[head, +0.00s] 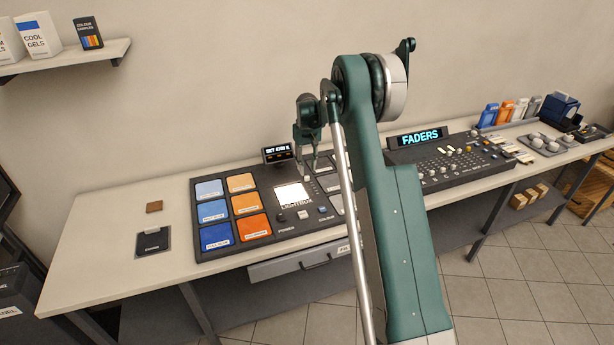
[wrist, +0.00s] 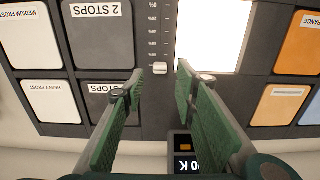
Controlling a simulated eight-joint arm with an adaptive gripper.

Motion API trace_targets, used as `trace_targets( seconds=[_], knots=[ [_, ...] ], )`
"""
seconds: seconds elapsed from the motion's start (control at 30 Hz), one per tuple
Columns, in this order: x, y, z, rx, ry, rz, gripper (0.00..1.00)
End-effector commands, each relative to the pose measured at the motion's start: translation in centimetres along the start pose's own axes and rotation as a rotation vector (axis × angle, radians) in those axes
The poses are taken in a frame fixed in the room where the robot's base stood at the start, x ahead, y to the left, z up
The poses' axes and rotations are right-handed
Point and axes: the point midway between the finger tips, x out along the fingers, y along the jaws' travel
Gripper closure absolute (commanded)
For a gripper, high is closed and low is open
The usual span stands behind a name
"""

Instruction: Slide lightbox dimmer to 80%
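The lightbox (head: 293,194) glows white in the panel on the bench; its bright face also shows in the wrist view (wrist: 212,35). Beside it in the wrist view runs the dimmer scale (wrist: 153,30), a dark strip with percent marks that appear upside down. A small pale slider cap (wrist: 160,69) sits at the end of the scale nearest my gripper. My gripper (wrist: 159,70) is open, its green fingers on either side of the cap; I cannot tell whether they touch anything. In the head view my gripper (head: 309,165) hangs over the panel's back part, and the slider is hard to make out.
A small display (head: 278,154) stands behind the panel, close under my fingers in the wrist view (wrist: 185,158). A round pale knob (wrist: 207,77) lies beside the right finger. Blue and orange gel tiles (head: 240,206) fill the panel's left. The FADERS console (head: 465,165) stands right.

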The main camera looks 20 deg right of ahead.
Motion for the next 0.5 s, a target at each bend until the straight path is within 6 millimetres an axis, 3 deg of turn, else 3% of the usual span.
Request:
trace_targets(
  seconds=[0.3,0.5],
  knots=[
    [3.8,0.0,0.0,0.000,0.000,0.000,0.71],
    [5.0,0.0,0.0,0.000,0.000,0.000,0.71]
  ],
)
